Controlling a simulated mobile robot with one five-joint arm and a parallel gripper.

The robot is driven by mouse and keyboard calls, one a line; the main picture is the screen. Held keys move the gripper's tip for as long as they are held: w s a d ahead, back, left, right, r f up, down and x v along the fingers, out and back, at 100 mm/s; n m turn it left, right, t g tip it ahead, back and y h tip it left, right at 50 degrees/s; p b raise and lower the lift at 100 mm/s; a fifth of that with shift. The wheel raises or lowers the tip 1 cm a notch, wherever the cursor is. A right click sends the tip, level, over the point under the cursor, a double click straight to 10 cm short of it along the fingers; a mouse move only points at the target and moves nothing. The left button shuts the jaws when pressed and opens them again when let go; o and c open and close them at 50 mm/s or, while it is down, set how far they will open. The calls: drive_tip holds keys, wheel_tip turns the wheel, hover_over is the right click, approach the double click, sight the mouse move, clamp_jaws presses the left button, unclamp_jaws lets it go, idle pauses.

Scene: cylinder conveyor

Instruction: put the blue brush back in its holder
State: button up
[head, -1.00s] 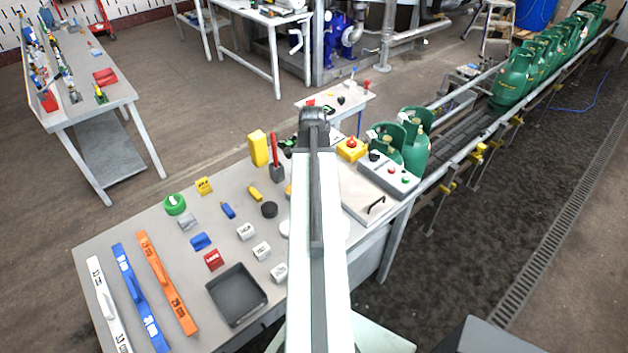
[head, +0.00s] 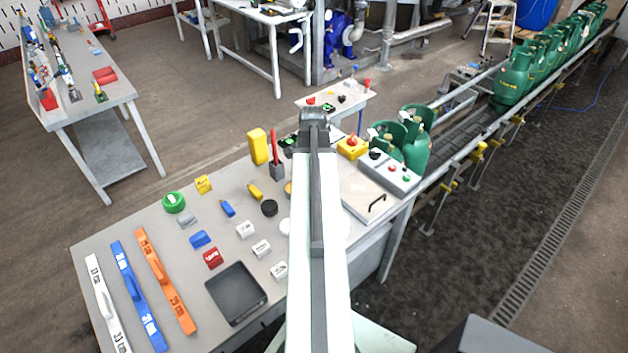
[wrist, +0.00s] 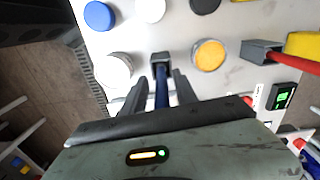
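In the wrist view the blue brush (wrist: 161,88) lies between the two fingers of my gripper (wrist: 163,82), which are close on both sides of it. Its far end meets the opening of a small dark grey holder (wrist: 159,58). How deep it sits in the holder cannot be told. In the head view my own arm hides the gripper, the blue brush and this holder.
A red brush (head: 275,147) stands in a similar holder (head: 277,171), beside a yellow block (head: 258,146). In the wrist view, white, orange-yellow (wrist: 209,55) and blue discs lie near the holder. A control box (head: 390,172) stands right of my arm.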

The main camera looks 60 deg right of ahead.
drive_tip(key=shift+r, duration=0.1)
wheel_tip(320, 180, up, 8)
drive_tip(key=p, duration=0.8)
